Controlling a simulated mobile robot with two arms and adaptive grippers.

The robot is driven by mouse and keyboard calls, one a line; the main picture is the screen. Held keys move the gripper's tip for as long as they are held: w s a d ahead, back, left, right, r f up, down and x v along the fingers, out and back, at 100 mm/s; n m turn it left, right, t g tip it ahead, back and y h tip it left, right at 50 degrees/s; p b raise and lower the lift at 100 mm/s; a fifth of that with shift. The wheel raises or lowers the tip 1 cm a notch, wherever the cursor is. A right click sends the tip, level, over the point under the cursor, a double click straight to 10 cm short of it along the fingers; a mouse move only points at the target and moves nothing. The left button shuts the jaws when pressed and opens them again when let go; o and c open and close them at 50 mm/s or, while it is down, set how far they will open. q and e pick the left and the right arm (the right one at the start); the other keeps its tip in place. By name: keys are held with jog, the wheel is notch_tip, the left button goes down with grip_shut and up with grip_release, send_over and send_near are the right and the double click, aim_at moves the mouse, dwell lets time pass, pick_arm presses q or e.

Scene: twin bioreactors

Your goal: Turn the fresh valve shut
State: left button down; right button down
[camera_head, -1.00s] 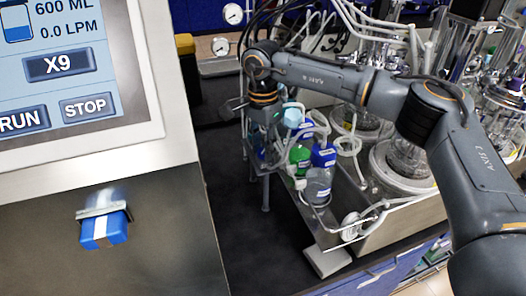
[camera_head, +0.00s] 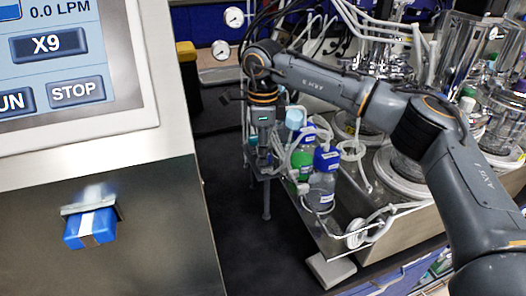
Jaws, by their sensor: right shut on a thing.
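My right gripper (camera_head: 262,165) points down at the rack edge beside the bottles, left of the reactors. Its fingers are small and dark in this view. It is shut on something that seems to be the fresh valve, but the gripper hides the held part. White tubing (camera_head: 300,150) loops just right of it. My left gripper is not in view. A blue handle with a white stripe (camera_head: 78,232) sits on a metal bracket on the dark cabinet front at the left. I cannot tell whether it is a valve.
Close to the right gripper stand a blue-capped bottle (camera_head: 322,185) and a green bottle (camera_head: 300,162). Glass reactors (camera_head: 405,165) stand behind my right arm. A control screen (camera_head: 60,60) fills the upper left.

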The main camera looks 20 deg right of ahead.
jog(key=shift+m, duration=0.4)
jog(key=c, duration=1)
grip_release()
notch_tip(320, 180, up, 12)
